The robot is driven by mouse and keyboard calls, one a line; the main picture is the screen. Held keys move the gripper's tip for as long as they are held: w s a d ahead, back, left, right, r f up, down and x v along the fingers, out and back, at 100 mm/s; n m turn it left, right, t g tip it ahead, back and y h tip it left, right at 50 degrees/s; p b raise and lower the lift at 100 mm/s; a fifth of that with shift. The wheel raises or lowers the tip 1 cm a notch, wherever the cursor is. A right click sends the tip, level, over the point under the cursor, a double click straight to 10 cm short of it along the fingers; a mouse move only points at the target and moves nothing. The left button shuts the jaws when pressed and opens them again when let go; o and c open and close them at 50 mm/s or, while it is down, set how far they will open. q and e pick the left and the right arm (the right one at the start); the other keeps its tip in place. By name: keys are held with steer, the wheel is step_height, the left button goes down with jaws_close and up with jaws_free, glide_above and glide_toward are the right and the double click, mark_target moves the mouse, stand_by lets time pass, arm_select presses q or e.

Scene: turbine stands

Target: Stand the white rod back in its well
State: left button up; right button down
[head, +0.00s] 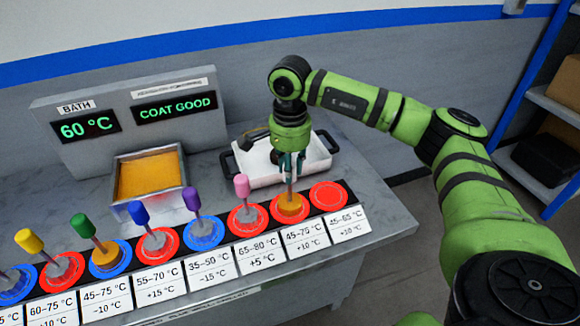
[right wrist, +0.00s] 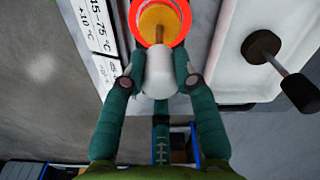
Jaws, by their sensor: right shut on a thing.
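My right gripper (head: 291,160) points straight down over the right part of the row of wells. It is shut on the white handle of the white rod, and the handle (right wrist: 160,72) shows between its fingers in the right wrist view. I cannot tell whether the lower end touches the well floor. The orange end (right wrist: 158,20) also shows within the red ring (right wrist: 185,28). My left gripper is not in view.
Pink (head: 242,185), purple (head: 193,200) and other coloured rods stand in wells to the left. An empty red well (head: 328,195) is at the right end. Behind are an orange bath (head: 150,175) and a white tray (head: 310,165) holding a dark-knobbed tool (right wrist: 264,47).

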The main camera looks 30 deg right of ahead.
steer(key=shift+s+a+f, duration=0.1)
steer(key=shift+s+f, duration=0.1)
steer(key=shift+f, duration=0.25)
steer(key=c, duration=0.9)
jaws_free()
steer(key=shift+f, duration=0.1)
steer(key=shift+w, duration=0.25)
steer(key=shift+o, duration=0.9)
steer(key=shift+s, duration=0.1)
steer(key=shift+r, duration=0.2)
steer(key=shift+r+p, duration=2.2)
steer(key=shift+r, duration=1.35)
